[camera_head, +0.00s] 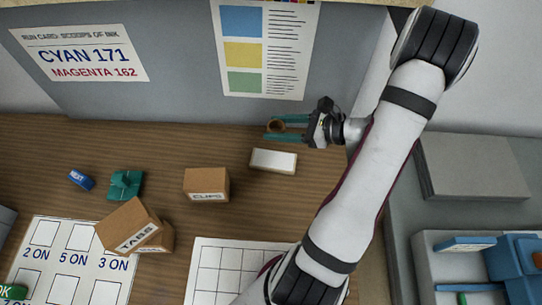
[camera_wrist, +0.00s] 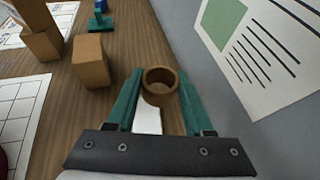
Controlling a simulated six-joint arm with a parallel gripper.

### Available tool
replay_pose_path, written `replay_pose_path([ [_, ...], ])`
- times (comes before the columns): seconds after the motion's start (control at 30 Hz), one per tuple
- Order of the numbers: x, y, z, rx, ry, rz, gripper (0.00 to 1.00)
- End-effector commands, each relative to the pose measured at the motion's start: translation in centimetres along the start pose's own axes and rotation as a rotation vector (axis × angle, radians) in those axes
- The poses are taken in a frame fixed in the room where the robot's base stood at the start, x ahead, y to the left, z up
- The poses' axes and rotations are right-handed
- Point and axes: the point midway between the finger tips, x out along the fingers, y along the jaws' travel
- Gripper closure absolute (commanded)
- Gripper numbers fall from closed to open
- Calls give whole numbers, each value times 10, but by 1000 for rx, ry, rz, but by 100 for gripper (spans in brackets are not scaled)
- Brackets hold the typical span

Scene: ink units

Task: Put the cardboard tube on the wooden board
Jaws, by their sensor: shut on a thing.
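A short, open brown cardboard tube (camera_head: 275,126) is between the green fingers of my gripper (camera_head: 269,128), near the back of the wood-grained surface (camera_head: 220,150). In the wrist view the tube (camera_wrist: 160,91) sits near the fingertips with its round opening showing. My gripper is shut on it. I cannot tell whether the tube's lower end touches the surface. I cannot make out a wooden board separate from this brown wood-grained surface.
A white block (camera_head: 273,161) lies just in front of the gripper. The CLIPS box (camera_head: 206,185), TABS box (camera_head: 130,228), green piece (camera_head: 125,185) and blue NEXT piece (camera_head: 81,180) stand left. A white grid sheet (camera_head: 215,262) lies in front. A grey panel (camera_head: 180,75) rises behind.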

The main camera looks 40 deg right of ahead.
Motion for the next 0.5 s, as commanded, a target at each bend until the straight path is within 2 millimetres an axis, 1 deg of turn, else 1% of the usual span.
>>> replay_pose_path([
  [0.03,-27,0,-9,14,1,-34,99],
  [0.1,-59,7,-19,29,1,-64,99],
  [0.2,-92,18,-30,47,2,-93,99],
  [0.27,-103,24,-34,53,3,-103,99],
  [0.3,-106,26,-35,56,2,-105,99],
  [0.37,-101,28,-37,58,1,-106,99],
  [0.47,-70,26,-42,60,0,-100,99],
  [0.5,-54,26,-44,61,0,-98,99],
])
